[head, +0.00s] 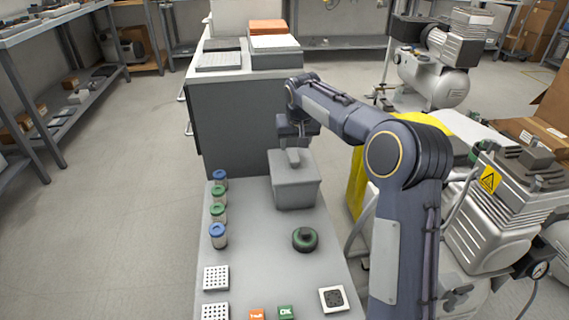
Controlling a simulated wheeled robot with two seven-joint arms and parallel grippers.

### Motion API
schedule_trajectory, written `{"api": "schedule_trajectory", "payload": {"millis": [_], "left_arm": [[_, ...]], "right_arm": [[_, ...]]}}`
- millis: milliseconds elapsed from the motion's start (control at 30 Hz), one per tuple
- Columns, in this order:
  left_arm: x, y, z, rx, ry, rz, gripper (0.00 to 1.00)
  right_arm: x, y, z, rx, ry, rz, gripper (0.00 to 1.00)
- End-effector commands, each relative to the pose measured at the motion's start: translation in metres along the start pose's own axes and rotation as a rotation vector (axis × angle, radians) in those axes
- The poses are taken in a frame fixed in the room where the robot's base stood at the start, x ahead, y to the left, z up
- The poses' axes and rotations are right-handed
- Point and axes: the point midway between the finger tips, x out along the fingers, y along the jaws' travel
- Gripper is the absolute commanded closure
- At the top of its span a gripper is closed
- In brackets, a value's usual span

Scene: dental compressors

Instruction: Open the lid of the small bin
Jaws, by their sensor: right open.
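The small bin (296,193) is a grey box at the far end of the narrow grey table. Its flat lid (280,164) appears closed, with a small raised grip (293,156) on top. My right arm reaches in from the right, and my right gripper (294,146) points down over the lid's grip. The gripper is open. Its fingertips are small and grey here, so I cannot tell whether they touch the grip. My left gripper is not in view.
Several lidded jars (218,213) line the table's left side. A dark green round object (305,239) sits in front of the bin. White perforated blocks (216,278) and a black-centred square (333,299) lie nearer. A grey cabinet (238,120) stands behind; compressors (505,215) stand right.

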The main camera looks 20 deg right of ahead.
Motion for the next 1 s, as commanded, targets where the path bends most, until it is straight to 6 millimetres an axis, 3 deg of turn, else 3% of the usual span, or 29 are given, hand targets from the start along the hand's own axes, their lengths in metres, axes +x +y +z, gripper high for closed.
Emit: {"api": "schedule_trajectory", "payload": {"millis": [333, 500, 767, 1000], "left_arm": [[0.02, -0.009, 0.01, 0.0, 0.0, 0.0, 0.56], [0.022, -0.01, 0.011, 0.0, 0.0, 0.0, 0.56], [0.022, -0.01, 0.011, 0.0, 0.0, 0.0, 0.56], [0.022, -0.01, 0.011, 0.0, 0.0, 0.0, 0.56]], "right_arm": [[0.057, 0.0, 0.002, -0.001, -0.002, -0.001, 0.49], [0.068, 0.0, 0.001, -0.001, -0.002, -0.001, 0.49], [0.068, 0.0, 0.001, -0.001, -0.001, -0.001, 0.49], [0.068, 0.0, 0.001, -0.001, -0.002, -0.001, 0.78]]}}
